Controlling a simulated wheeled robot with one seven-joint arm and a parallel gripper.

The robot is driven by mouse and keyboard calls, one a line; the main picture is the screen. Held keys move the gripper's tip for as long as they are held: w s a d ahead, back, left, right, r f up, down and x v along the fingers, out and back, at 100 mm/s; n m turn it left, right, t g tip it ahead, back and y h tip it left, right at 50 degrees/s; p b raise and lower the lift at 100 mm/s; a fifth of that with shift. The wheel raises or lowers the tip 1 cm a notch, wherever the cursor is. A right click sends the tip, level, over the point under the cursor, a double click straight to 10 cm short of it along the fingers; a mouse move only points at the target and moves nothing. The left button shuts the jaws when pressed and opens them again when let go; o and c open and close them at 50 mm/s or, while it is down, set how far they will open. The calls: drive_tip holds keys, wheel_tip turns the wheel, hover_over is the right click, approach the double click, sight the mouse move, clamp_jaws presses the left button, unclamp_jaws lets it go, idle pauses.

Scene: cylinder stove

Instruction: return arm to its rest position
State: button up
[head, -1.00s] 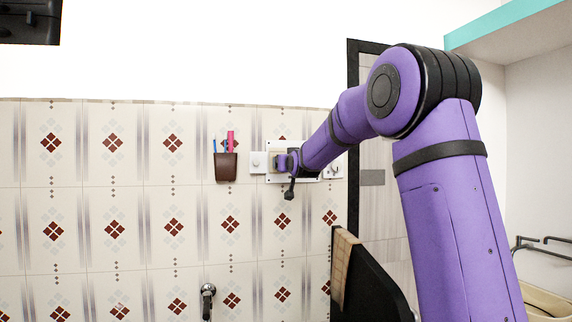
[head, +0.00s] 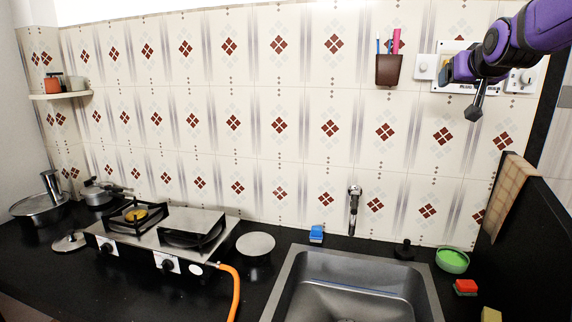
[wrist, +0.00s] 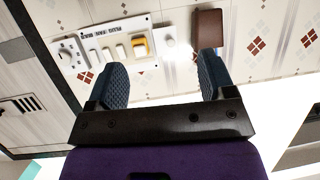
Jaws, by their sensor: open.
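My purple arm reaches in from the upper right of the head view. My gripper (head: 474,100) is in front of the tiled wall by the white switch panel (head: 452,88) and partly covers it. In the wrist view my gripper (wrist: 160,82) has its two dark textured fingers wide apart, with nothing between them. The switch panel (wrist: 103,58), with one yellow switch (wrist: 140,46), shows beyond the left finger. I cannot tell the exact distance from the fingers to the panel.
A brown pen holder (head: 389,70) hangs left of the panel. Below are a steel sink (head: 345,292), a tap (head: 354,196), a green bowl (head: 452,260) and a black partition (head: 522,240). A gas stove (head: 175,240) with an orange hose (head: 236,290) stands left. Pots (head: 40,208) are at far left.

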drive_tip(key=s+a+f+g, duration=0.2)
drive_tip(key=s+f, duration=0.3)
drive_tip(key=s, duration=0.6)
drive_tip(key=s+a+f+n+g+y, duration=0.1)
drive_tip(key=s+a+f+g, duration=0.2)
drive_tip(key=s, duration=0.9)
drive_tip(key=s+a+f+n+g+y, duration=0.1)
drive_tip(key=s+a+f+g, duration=0.2)
drive_tip(key=s+a+f, duration=0.2)
drive_tip(key=s+f, duration=0.3)
drive_tip(key=s, duration=0.4)
drive_tip(key=shift+w+f, duration=0.1)
